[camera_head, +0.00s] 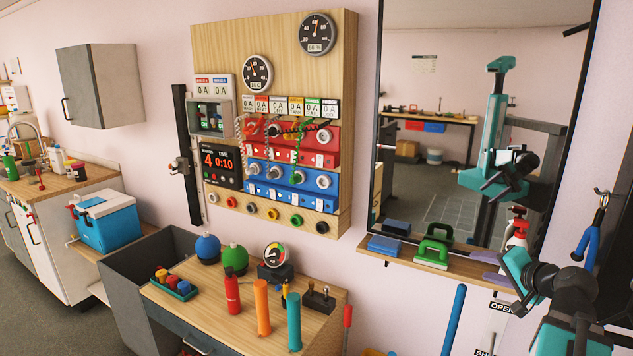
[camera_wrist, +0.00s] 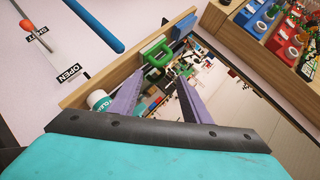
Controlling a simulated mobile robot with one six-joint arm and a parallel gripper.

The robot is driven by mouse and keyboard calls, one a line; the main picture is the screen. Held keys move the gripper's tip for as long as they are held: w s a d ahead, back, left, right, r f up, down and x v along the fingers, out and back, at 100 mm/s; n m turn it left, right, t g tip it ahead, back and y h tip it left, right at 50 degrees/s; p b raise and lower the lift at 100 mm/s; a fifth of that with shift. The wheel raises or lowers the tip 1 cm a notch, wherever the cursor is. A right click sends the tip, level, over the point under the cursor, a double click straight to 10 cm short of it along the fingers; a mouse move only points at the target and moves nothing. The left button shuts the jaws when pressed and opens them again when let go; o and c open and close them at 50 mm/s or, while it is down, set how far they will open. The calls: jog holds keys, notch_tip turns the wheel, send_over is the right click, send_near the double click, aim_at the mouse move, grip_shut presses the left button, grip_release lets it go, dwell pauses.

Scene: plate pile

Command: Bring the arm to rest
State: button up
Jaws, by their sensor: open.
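My gripper (camera_head: 484,268) is at the lower right of the head view, at the end of my teal and black arm. Its two purple fingers are apart, with nothing between them. They point left, near the wooden shelf (camera_head: 432,263) below the mirror, just right of a green-handled tool (camera_head: 434,246). In the wrist view my gripper (camera_wrist: 160,82) also shows its fingers spread, with the shelf and the green-handled tool (camera_wrist: 157,54) beyond the tips. I cannot tell whether a finger touches the shelf.
A white spray bottle (camera_head: 517,232) stands close behind my gripper, by the mirror (camera_head: 440,130). Blue pliers (camera_head: 590,235) hang at right. The wooden bench (camera_head: 205,312) at lower left holds bottles and cylinders.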

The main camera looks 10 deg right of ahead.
jog(key=w+a+f+n+g+y, duration=0.1)
jog(key=w+a+f+g+y, duration=0.1)
jog(key=a+f, duration=0.75)
jog(key=w+a+f+n+g+y, duration=0.1)
jog(key=w+a+f+g, duration=0.1)
jog(key=a+f, duration=0.75)
jog(key=s+a+f+n+g, duration=0.1)
jog(key=s+a+f+g, duration=0.1)
jog(key=a+f, duration=0.35)
jog(key=s+a+f+n+g+y, duration=0.1)
jog(key=s+a+f+g, duration=0.15)
jog(key=f, duration=0.65)
jog(key=s+a+f+n+g, duration=0.1)
jog(key=s+a+f, duration=0.2)
jog(key=a+f, duration=0.3)
jog(key=s+a+f+n+g, duration=0.2)
jog(key=s+a+f+g, duration=0.15)
jog(key=s+f, duration=0.45)
jog(key=s+a+f+n+g, duration=0.15)
jog(key=s+a+f, duration=0.25)
jog(key=s+f, duration=0.4)
jog(key=s+d+f+n+g+h, duration=0.1)
jog(key=s+d+f+g+h, duration=0.1)
jog(key=s, duration=0.4)
jog(key=s+d+f+n+g+h, duration=0.2)
jog(key=s+d+f, duration=0.1)
jog(key=s, duration=0.4)
jog(key=shift+s+f+h, duration=0.2)
jog(key=shift+f+h, duration=0.1)
jog(key=shift+h, duration=0.1)
